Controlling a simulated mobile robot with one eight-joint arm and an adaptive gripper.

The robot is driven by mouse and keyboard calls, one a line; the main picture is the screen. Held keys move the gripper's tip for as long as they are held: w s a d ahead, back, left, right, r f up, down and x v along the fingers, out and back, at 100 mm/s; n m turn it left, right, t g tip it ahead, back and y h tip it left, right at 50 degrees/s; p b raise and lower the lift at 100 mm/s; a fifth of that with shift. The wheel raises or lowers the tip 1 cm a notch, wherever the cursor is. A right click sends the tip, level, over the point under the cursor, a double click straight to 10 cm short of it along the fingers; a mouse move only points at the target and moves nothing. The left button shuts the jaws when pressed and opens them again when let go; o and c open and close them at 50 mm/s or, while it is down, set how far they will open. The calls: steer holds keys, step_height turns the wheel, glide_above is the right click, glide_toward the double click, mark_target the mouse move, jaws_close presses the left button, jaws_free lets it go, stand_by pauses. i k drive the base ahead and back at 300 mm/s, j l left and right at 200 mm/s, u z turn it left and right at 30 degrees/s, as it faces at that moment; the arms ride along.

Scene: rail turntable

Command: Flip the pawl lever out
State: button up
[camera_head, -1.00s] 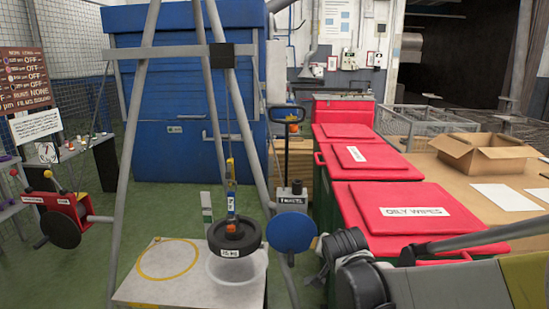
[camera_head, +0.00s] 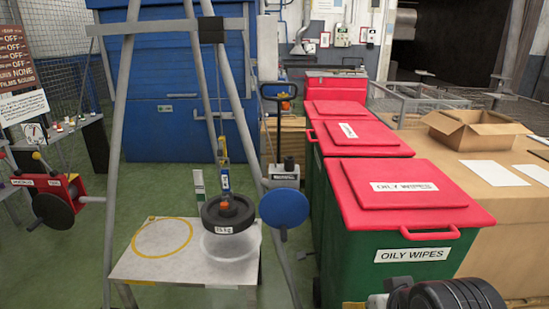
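I cannot pick out the pawl lever for certain. A grey A-frame hoist (camera_head: 125,150) stands over a pale base plate (camera_head: 140,268). A small dark and grey box with an unreadable label (camera_head: 287,181) sits by its right leg, above a blue disc (camera_head: 280,208). A black weight (camera_head: 229,215) hangs from the hoist by a yellow and blue hook, over a clear round dish (camera_head: 232,247). Part of my own arm, dark and ribbed, shows at the bottom right edge. No gripper fingers can be made out.
Green bins with red lids (camera_head: 395,190), one labelled oily wipes, stand right of the hoist. A bench with an open cardboard box (camera_head: 478,140) lies beyond. A red winch-like device with a dark disc (camera_head: 50,207) is at left.

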mark_target(36, 156)
steer(key=u, duration=1.65)
